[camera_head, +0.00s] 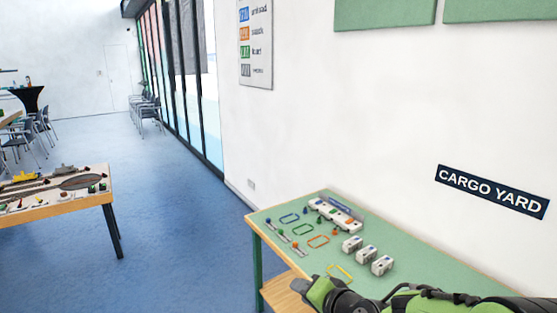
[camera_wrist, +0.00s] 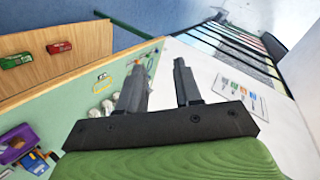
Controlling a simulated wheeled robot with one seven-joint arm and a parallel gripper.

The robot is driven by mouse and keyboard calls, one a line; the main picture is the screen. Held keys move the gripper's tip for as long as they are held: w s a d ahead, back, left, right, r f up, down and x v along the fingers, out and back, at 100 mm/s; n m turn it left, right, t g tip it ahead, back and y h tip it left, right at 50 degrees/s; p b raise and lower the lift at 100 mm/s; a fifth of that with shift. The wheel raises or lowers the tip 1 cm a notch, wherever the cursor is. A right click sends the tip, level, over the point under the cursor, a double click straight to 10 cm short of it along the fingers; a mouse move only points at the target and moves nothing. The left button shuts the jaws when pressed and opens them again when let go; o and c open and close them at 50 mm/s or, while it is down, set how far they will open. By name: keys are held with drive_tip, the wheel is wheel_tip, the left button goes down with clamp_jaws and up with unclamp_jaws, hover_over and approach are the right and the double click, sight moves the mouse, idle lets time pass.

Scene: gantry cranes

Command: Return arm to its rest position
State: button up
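My arm, green and black, reaches in from the lower right of the head view, over the near edge of the green-topped table (camera_head: 440,268). Its end is near the table's front edge; the fingers are not clear there. In the wrist view my gripper (camera_wrist: 160,72) shows two dark fingers standing apart with nothing between them. The fingers point past the table toward the wall and windows. The green tabletop (camera_wrist: 60,112) lies to the left of the fingers.
The table holds three white blocks (camera_head: 367,254), a white rack (camera_head: 335,215), and coloured outlines. The wrist view shows green (camera_wrist: 16,61) and red (camera_wrist: 59,47) items on a wooden shelf and a purple item (camera_wrist: 18,143). Another table (camera_head: 60,199) stands left; blue floor between is clear.

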drive_tip(key=s+d+r+n+g+h, duration=0.1)
drive_tip(key=s+d+n+h, duration=0.1)
drive_tip(key=s, duration=0.7)
drive_tip(key=s+d+r+n+g+h, duration=0.2)
drive_tip(key=s+d, duration=0.2)
drive_tip(key=s, duration=0.5)
drive_tip(key=s+d+r+n+g+h, duration=0.1)
drive_tip(key=s+d+n+h, duration=0.1)
drive_tip(key=s, duration=0.7)
drive_tip(key=shift+d+r+g, duration=0.15)
drive_tip(key=shift+d+g, duration=0.15)
drive_tip(key=shift+d, duration=0.35)
